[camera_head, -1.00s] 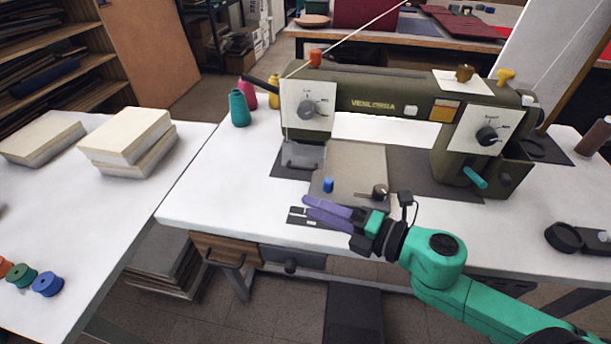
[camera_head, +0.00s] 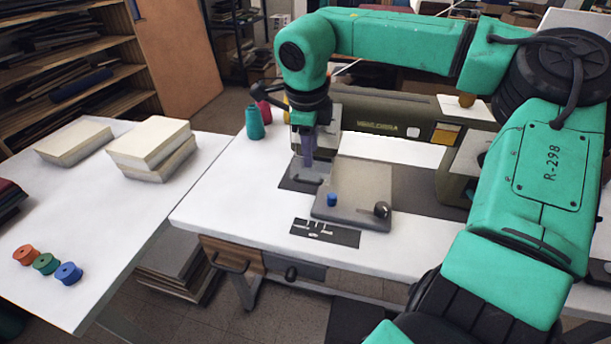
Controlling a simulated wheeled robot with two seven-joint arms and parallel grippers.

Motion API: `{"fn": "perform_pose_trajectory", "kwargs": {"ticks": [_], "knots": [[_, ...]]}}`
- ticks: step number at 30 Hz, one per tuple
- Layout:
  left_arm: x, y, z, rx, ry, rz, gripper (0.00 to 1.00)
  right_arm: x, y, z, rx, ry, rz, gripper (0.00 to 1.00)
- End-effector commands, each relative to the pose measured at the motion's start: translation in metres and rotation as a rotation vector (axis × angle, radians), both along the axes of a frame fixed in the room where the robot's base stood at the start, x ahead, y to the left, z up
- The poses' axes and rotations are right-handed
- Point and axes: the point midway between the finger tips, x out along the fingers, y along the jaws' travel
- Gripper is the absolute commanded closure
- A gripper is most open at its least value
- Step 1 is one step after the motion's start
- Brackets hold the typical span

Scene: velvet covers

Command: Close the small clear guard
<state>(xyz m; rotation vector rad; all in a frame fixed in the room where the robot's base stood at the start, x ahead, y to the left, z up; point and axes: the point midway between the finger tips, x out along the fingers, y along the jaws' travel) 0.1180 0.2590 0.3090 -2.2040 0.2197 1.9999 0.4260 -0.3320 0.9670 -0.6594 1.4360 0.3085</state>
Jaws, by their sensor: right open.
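The olive sewing machine (camera_head: 362,113) stands on the white table (camera_head: 240,200), partly hidden by my right arm. The small clear guard (camera_head: 312,173) shows faintly at the machine's left end, low over the bed; its exact pose is hard to tell. My right gripper (camera_head: 307,163) points down in front of the machine's left end, its purple fingers just above or beside the guard. It is open, seen nearly edge-on; I cannot tell whether it touches the guard. My left gripper is out of view.
Thread cones (camera_head: 254,122) stand behind left.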

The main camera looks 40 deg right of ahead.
Motion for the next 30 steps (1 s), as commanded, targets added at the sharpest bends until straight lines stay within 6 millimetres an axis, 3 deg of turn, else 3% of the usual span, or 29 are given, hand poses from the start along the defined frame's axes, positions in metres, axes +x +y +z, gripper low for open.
{"fn": "perform_pose_trajectory", "kwargs": {"ticks": [3,9,13,20,21,24,30], "knots": [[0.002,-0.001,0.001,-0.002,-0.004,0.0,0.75,0.003,-0.006,-0.034,0.004,0.005,0.0,0.58],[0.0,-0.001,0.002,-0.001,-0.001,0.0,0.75,0.01,-0.014,-0.078,0.003,0.005,0.0,0.58],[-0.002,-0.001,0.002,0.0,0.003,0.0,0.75,0.012,-0.017,-0.091,0.002,0.002,0.0,0.58],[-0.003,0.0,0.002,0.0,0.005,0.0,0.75,0.013,-0.017,-0.093,0.003,0.0,0.0,0.58],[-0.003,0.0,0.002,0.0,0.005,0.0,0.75,0.013,-0.017,-0.093,0.003,0.0,0.0,0.62],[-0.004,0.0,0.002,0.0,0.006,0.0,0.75,0.013,-0.017,-0.093,0.002,0.0,0.0,1.0],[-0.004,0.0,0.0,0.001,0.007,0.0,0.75,0.012,-0.017,-0.094,0.0,-0.001,0.001,1.0]]}}
